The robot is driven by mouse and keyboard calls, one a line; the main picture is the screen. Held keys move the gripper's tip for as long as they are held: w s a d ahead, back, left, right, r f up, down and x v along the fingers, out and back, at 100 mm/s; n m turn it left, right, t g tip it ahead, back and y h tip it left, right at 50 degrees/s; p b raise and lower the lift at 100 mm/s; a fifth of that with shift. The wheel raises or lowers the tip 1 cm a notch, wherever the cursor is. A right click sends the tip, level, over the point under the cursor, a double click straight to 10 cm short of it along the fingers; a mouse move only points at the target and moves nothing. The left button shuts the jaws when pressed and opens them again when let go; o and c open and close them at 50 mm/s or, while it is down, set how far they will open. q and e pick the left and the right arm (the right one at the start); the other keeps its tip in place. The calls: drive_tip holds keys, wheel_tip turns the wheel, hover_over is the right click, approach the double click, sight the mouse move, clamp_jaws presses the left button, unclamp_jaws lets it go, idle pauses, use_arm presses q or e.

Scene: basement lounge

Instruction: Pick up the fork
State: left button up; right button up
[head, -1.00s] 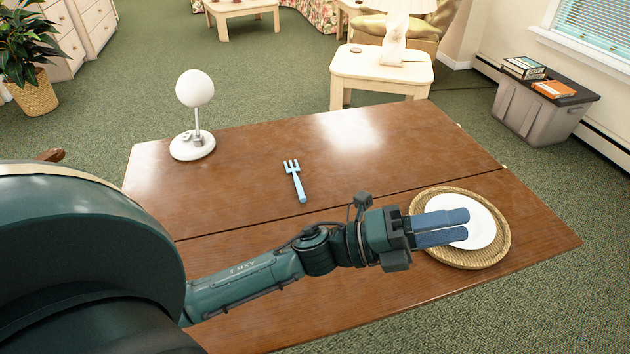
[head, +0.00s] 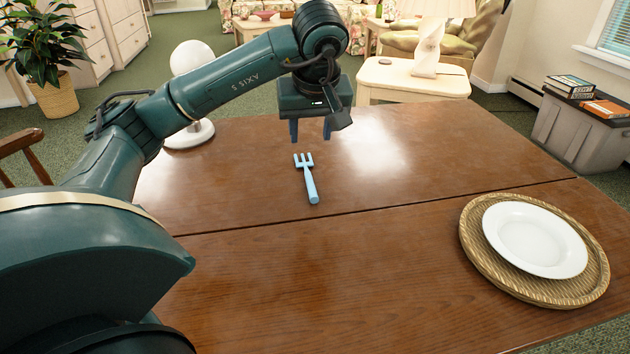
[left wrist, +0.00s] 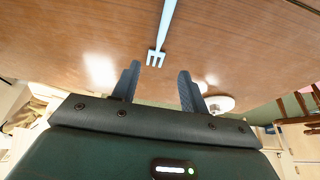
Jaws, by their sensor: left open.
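A light blue fork (head: 309,182) lies on the brown wooden table (head: 400,250), with its tines toward the far side and its handle toward me. My left gripper (head: 311,138) is above the table, just beyond the fork's tines in the head view, pointing down. Its two fingers are apart with nothing between them. In the left wrist view the fork (left wrist: 161,40) shows ahead of the open fingers (left wrist: 158,82), with its tines nearest to them. The gripper and the fork are apart. My right gripper is not in view.
A white plate (head: 535,238) sits on a woven mat (head: 480,262) at the table's right. A white globe lamp (head: 190,60) stands at the far left, partly behind my left arm. The table around the fork is clear.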

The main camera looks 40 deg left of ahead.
use_arm(q)
drive_tip(key=b, duration=0.1)
hover_over(308, 171)
drive_tip(key=s+d, duration=0.2)
wheel_tip(308, 171, down, 6)
drive_tip(key=shift+a+f, duration=0.1)
drive_tip(key=b+x, duration=0.2)
drive_tip(key=x, duration=0.2)
drive_tip(key=shift+f, duration=0.2)
drive_tip(key=shift+w+f, duration=0.25)
drive_tip(key=shift+f, duration=0.2)
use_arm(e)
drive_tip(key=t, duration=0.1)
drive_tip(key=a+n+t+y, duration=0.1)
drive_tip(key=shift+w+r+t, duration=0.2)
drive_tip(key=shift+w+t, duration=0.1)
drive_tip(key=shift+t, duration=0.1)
use_arm(q)
drive_tip(key=shift+c, duration=0.3)
clamp_jaws()
